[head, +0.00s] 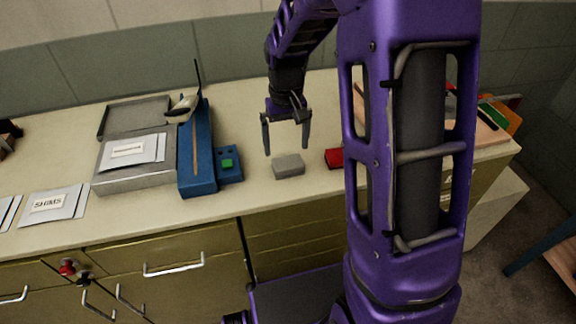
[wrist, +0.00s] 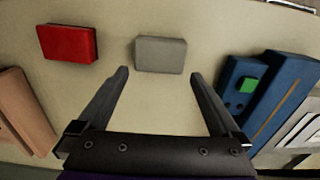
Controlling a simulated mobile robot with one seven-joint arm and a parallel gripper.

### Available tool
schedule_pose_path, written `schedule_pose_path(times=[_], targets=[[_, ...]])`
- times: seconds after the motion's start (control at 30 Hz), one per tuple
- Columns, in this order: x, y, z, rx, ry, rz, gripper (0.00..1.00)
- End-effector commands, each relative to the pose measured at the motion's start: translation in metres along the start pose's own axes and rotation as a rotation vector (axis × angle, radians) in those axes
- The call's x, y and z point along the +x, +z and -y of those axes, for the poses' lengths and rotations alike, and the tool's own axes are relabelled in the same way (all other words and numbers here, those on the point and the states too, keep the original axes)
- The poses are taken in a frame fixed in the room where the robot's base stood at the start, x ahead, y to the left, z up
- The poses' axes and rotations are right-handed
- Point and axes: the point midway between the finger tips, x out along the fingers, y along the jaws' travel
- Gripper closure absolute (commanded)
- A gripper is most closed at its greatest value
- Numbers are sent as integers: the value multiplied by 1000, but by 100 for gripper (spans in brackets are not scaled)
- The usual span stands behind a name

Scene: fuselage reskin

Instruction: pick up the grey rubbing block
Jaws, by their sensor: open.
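The grey rubbing block (head: 288,167) lies flat on the cream worktop near its front edge. In the wrist view the grey block (wrist: 160,55) lies just beyond the fingertips, centred roughly between them. My gripper (head: 286,150) is open and empty, its fingers pointing down just above and behind the block in the head view. The two fingers also show wide apart in the wrist view (wrist: 159,75). Nothing is between them, and I see no contact with the block.
A red block (head: 334,157) lies to the right of the grey one, partly behind my arm column. A blue tool with a green button (head: 228,163) stands to the left. A grey case (head: 135,181) and shim packets (head: 55,202) lie farther left. The worktop around the block is clear.

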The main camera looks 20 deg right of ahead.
Motion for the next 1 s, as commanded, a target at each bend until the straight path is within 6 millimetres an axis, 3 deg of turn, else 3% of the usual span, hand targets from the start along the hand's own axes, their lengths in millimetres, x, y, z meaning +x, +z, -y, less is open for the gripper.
schedule_pose_path(times=[0.23,0.53,0.9,1.0], targets=[[37,5,-1,0,0,3,0],[41,5,-1,0,0,1,0],[41,4,-1,0,0,1,63],[41,4,-1,0,0,1,64]])
